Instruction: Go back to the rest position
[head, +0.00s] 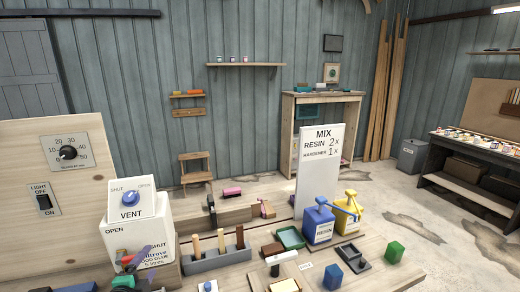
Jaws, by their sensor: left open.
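My right gripper is not in view.
A wooden panel (88,140) with a dial and light switch stands at left. The workbench holds a grey rack (214,260) of wooden-handled tools, a blue resin container (318,224), a yellow container (346,216), a green tray (290,237) and small blocks. A white MIX sign (319,170) stands upright behind.

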